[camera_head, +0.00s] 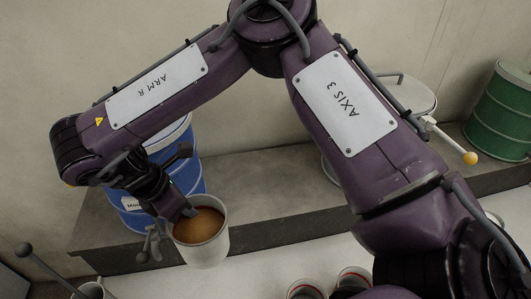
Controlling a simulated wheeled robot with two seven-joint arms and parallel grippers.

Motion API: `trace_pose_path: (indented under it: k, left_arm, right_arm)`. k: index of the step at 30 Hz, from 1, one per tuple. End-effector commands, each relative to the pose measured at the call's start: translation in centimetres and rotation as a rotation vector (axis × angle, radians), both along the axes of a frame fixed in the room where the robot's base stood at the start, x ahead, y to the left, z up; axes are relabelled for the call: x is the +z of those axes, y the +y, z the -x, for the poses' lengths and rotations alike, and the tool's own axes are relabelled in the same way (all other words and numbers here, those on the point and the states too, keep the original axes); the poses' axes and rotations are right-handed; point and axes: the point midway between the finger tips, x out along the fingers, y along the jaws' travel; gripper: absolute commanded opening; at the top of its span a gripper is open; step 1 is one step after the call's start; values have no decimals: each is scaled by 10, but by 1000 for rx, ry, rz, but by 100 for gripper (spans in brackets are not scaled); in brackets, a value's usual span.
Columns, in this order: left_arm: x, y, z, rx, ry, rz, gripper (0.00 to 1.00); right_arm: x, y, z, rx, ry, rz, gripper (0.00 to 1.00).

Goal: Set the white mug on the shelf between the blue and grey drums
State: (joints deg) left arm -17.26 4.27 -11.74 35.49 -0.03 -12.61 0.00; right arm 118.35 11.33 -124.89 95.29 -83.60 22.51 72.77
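The white mug (203,252) holds brown contents and hangs, slightly tilted, in front of the shelf's front edge in the head view. My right gripper (170,222) is at the mug's left rim and appears shut on it. The grey shelf (270,190) runs along the wall. The blue drum (180,140) stands on it at the left, partly hidden by my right arm and gripper. The grey drum (408,92) stands farther right, mostly hidden behind my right arm. My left gripper is not in view.
A green drum (498,112) stands at the far right. A lever with a yellow knob (470,158) is by the grey drum. The shelf between the blue and grey drums looks clear.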

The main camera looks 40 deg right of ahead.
Motion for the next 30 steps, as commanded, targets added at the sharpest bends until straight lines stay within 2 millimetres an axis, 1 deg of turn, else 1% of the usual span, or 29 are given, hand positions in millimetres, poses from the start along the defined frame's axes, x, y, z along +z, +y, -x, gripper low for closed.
trace_pose_path:
  k: [1,6,12,18,21,30]
  left_arm:
    - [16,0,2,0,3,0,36]
    - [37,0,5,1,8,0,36]
    - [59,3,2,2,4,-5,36]
    - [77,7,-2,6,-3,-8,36]
    - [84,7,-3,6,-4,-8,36]
    - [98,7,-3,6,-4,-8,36]
  right_arm:
    - [12,-4,-5,114,2,-3,0]
    - [22,-24,-27,502,3,-6,0]
    - [33,-60,-47,848,0,-8,0]
    - [40,-100,-58,1097,2,-9,0]
    - [43,-119,-61,1190,5,-5,0]
    - [52,-160,-65,1381,7,-2,0]
